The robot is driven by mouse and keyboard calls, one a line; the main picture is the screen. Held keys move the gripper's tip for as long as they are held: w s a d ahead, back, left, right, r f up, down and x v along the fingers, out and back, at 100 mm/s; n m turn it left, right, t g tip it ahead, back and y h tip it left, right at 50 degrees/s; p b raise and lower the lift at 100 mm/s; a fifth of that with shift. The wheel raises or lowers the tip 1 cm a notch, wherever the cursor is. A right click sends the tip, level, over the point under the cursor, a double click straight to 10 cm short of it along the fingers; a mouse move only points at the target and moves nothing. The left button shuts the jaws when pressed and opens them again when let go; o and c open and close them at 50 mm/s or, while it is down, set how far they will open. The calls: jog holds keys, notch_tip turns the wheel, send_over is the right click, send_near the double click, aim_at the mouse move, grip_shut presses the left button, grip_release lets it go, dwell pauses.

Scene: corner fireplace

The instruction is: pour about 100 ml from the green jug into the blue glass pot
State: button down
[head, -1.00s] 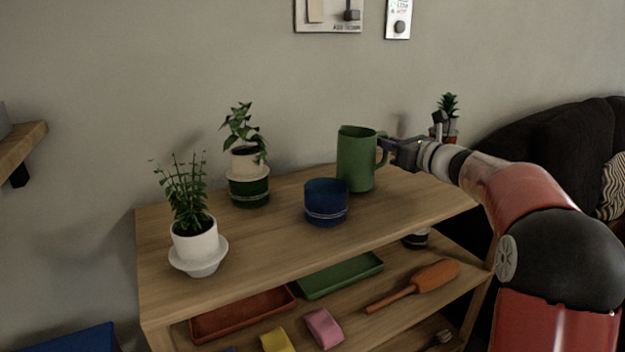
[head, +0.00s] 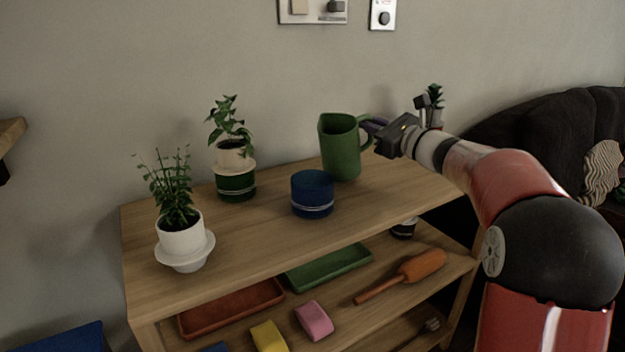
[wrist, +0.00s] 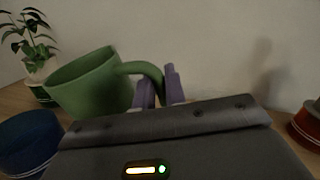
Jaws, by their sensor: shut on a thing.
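The green jug (head: 340,150) is above the right part of the shelf's wooden top, tilted slightly to the left toward the pot. My gripper (head: 372,132) is shut on its handle from the right. In the wrist view the purple fingertips (wrist: 158,90) close around the handle of the jug (wrist: 95,85). Whether the jug's base touches the wood I cannot tell. The blue glass pot (head: 312,196) stands upright on the top, just left of and nearer than the jug. It also shows at the left edge of the wrist view (wrist: 28,143). The insides of both are hidden.
A plant in a white pot (head: 182,238) and one in a cream and green pot (head: 236,182) stand left of the blue pot. A small plant (head: 435,105) is behind my arm. The wooden top (head: 260,245) is clear in front. Trays (head: 330,268) lie below.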

aim_at(363, 120)
jog(key=s+n+b, duration=0.1)
jog(key=s+a+r+n+b, duration=0.1)
jog(key=b, duration=0.1)
jog(key=s+n+y+b, duration=0.1)
jog(key=b, duration=0.1)
jog(key=shift+a+r+n, duration=0.2)
jog(key=shift+a+n, duration=0.1)
jog(key=shift+s+a+n+y+b, duration=0.3)
jog(key=shift+s+n+b, duration=0.2)
jog(key=shift+b, duration=0.75)
jog(key=shift+s+a+r+n+y+b, duration=0.25)
jog(key=shift+s+r+n+y+b, duration=0.2)
jog(key=shift+n+b, duration=0.65)
jog(key=n, duration=0.1)
jog(key=s+r, duration=0.1)
jog(key=r+n+b, duration=0.1)
jog(key=shift+s+a+n+g+y, duration=0.15)
jog(key=shift+a+n+g+y, duration=0.1)
jog(key=shift+n+g+y, duration=0.1)
jog(key=shift+s+a+r+n+y+b, duration=0.25)
jog(key=shift+s+n+y+b, duration=0.1)
jog(key=shift+n+b, duration=0.4)
jog(key=shift+s+a+r+n+g+y+b, duration=0.25)
jog(key=shift+s+r+n+b, duration=0.15)
jog(key=shift+n, duration=0.25)
jog(key=shift+s+a+r+n+g+y+b, duration=0.1)
jog(key=shift+s+r+n+g+y+b, duration=0.2)
jog(key=shift+n, duration=0.35)
